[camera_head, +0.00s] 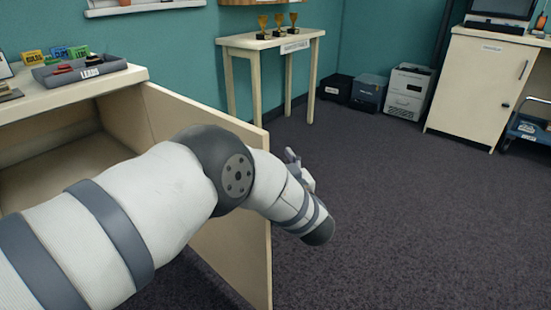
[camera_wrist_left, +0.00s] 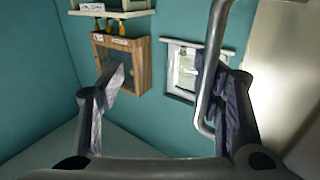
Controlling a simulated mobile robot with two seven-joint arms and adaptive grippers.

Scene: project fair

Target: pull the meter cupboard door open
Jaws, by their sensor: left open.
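The meter cupboard (camera_head: 15,110) stands at the left in the head view. Its pale door (camera_head: 238,245) is swung well out, with the bare interior showing behind my arm. My left arm reaches across the door, and its gripper is mostly hidden beyond the wrist there. In the left wrist view my left gripper (camera_wrist_left: 158,80) has its fingers wide apart. A grey bar handle (camera_wrist_left: 212,65) stands close to the right-hand finger; I cannot tell whether they touch. The pale door surface (camera_wrist_left: 285,70) is at the right edge of this view. My right gripper is not in view.
A grey tray (camera_head: 60,79) and small coloured boxes sit on the cupboard top. A small table (camera_head: 240,42) with trophies stands at the back wall. Boxes and a white cabinet (camera_head: 408,92) line the far corner. The dark carpet (camera_head: 410,220) at the right is clear.

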